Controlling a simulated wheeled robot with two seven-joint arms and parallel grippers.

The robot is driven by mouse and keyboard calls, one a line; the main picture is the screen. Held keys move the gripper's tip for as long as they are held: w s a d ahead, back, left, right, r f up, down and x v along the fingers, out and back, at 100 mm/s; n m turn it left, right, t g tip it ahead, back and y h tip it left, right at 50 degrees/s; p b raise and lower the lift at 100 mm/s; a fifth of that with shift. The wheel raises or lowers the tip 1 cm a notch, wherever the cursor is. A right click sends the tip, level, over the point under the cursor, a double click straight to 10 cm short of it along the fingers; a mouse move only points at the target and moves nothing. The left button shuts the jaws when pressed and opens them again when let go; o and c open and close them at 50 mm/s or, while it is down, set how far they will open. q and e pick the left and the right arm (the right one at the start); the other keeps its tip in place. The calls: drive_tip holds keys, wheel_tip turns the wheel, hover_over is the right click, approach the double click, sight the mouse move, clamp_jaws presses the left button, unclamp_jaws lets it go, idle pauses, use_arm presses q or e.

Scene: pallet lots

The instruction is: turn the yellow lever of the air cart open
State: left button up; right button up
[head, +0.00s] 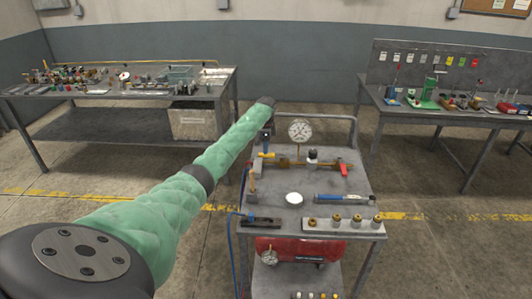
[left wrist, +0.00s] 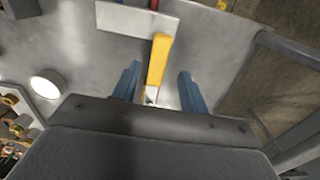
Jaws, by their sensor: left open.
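The air cart (head: 349,203) stands in front of me with a brass pipe run and a round gauge (head: 300,130) at its back. The yellow lever (head: 265,155) is at the left end of the pipe in the head view. My left gripper (head: 265,146) is over the cart's back left part; its fingers are hard to make out there. In the left wrist view the blue fingers (left wrist: 158,88) are open, one on each side of the yellow lever (left wrist: 158,60), with visible gaps. The lever's lower end is partly hidden by the gripper body.
A red handle (head: 344,170) sits at the pipe's right end. A white round disc (head: 293,198), a blue tool (head: 345,199) and a block of brass fittings (head: 340,224) lie on the cart top. A metal rail (head: 340,118) rises behind. Workbenches stand left and right at the back.

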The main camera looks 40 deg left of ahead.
use_arm(q)
drive_tip(key=shift+r+b, duration=0.55)
drive_tip(key=shift+r, duration=1.6)
use_arm(e)
drive_tip(key=shift+w+a+r, duration=0.2)
drive_tip(key=shift+w+r, duration=0.15)
drive_tip(key=shift+r, duration=0.45)
drive_tip(key=shift+w+a+r, duration=0.2)
drive_tip(key=shift+w+r, duration=0.15)
drive_tip(key=shift+r, duration=0.4)
